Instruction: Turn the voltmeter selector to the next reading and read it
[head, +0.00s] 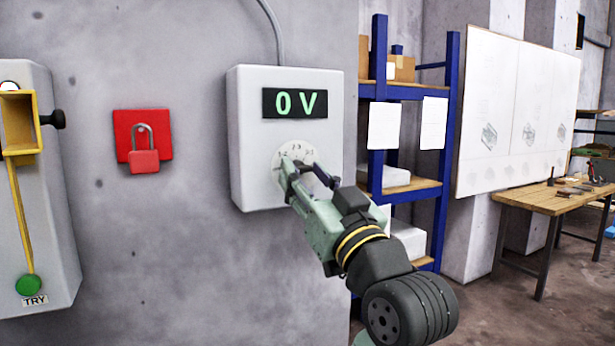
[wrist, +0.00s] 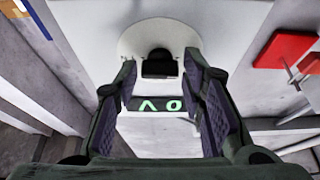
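The voltmeter (head: 250,120) is a pale grey box on the concrete wall. Its display (head: 295,103) reads 0 V in green. Below it is a white selector dial (head: 283,152) with small marks, too small to read surely; my gripper hides much of it. My gripper (head: 308,170) is at the dial in the head view. In the wrist view its fingers (wrist: 160,58) are apart, with the dark selector knob (wrist: 158,68) showing between their tips and a gap on each side. The 0 V display shows upside down there (wrist: 158,105).
To the left are a red plate (head: 124,125) with a red padlock (head: 144,160) and a grey box (head: 50,220) with a yellow lever and a green TRY knob. A blue shelf (head: 450,110) and a wooden table (head: 550,200) stand at the right.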

